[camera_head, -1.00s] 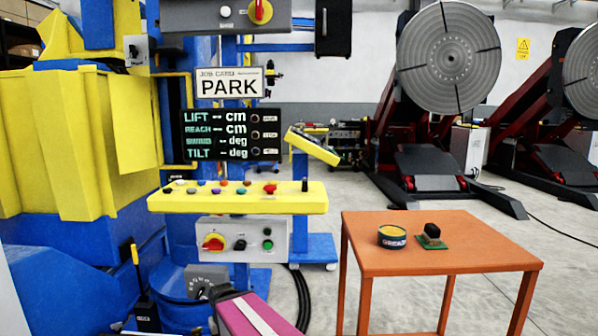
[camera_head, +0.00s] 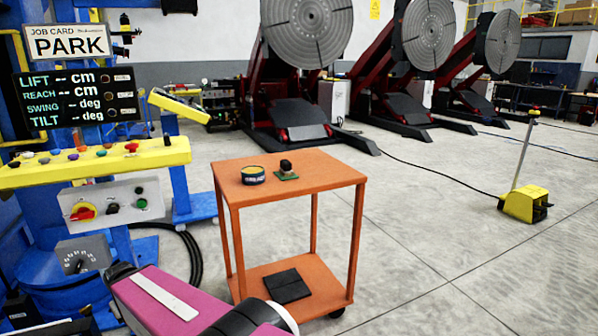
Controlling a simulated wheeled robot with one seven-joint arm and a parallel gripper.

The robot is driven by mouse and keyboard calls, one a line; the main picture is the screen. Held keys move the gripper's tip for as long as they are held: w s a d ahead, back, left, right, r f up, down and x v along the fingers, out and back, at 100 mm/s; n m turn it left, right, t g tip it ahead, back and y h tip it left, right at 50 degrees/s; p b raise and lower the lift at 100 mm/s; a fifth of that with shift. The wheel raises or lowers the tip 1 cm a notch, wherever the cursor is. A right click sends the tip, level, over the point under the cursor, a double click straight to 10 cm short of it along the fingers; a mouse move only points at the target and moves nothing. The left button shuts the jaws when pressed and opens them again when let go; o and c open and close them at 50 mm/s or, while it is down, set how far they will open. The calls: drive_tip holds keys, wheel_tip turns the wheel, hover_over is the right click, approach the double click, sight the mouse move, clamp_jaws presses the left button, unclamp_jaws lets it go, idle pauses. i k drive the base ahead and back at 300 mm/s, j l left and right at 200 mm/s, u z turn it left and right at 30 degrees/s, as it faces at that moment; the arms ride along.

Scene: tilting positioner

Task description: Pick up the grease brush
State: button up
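An orange cart (camera_head: 330,178) stands in the middle of the view. On its top, near the far left corner, a small round tin (camera_head: 253,175) with a yellow rim and a dark label stands upright. Just right of the tin, apart from it, is a small item with a black knob-like grip on a flat green base (camera_head: 286,175). It may be the grease brush, but it is too small to be sure. No other brush shows. My magenta arm link reaches in at the bottom, in front of the cart.
A dark flat pad (camera_head: 287,286) lies on the cart's lower shelf. A blue and yellow machine with a control panel (camera_head: 95,162) stands at the left. A yellow foot pedal with a post (camera_head: 525,203) stands right, its cable across the floor. Floor right of the cart is clear.

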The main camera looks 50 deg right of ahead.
sight(285, 168)
drive_tip(key=k+z, duration=0.1)
drive_tip(key=z, duration=1.75)
